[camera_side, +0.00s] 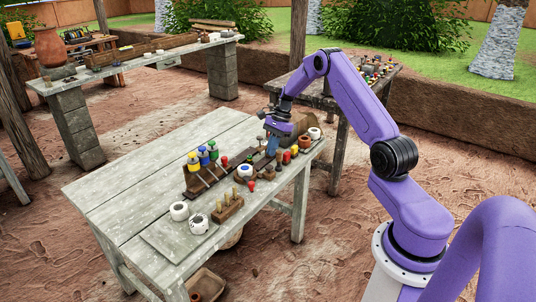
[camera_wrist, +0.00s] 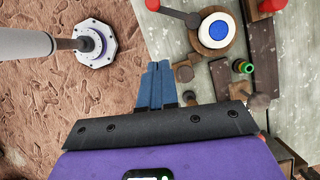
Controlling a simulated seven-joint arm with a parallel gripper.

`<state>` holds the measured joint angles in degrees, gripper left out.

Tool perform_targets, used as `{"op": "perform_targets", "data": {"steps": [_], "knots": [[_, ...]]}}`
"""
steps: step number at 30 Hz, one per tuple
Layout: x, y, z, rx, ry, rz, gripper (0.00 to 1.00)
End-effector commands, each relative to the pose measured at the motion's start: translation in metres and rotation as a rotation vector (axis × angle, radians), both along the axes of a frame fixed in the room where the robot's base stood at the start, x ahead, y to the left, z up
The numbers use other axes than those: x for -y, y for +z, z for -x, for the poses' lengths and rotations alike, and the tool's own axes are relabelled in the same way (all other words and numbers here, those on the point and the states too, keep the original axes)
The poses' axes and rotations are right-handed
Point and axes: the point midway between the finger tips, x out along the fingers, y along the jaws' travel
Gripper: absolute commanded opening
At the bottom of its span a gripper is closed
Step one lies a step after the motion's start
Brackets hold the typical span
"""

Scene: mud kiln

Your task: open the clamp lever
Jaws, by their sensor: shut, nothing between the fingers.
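A dark lever with a red ball knob (camera_wrist: 153,5) shows at the top of the wrist view. It reaches to a round wooden base with a white and blue cap (camera_wrist: 213,30). The capped base also shows in the side view (camera_side: 246,171), near the table's front edge. I cannot tell for certain that this is the clamp lever. My gripper (camera_wrist: 157,66) is shut and empty, its blue fingers together, below and left of the base in the wrist view. In the side view my gripper (camera_side: 271,152) is above the table's right part, apart from the lever.
The wooden table (camera_side: 130,165) holds bottles with yellow, blue and green caps (camera_side: 203,156), two white pots (camera_side: 190,217) and a peg block (camera_side: 229,208). Small coloured parts crowd the right end. The table's left part is clear. A second table (camera_side: 340,100) stands behind my arm.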

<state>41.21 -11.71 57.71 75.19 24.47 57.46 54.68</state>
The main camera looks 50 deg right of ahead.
Motion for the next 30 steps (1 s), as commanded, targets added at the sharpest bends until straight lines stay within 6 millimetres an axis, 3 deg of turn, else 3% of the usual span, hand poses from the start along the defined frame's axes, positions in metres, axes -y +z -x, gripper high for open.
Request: {"op": "perform_targets", "data": {"steps": [13, 21, 30], "knots": [[-0.03, -0.077, -0.004, -0.002, 0.002, 0.0, 0.0], [-0.063, -0.076, -0.01, 0.0, 0.003, 0.001, 0.0], [-0.07, -0.075, -0.011, 0.0, 0.001, 0.001, 0.0]]}}
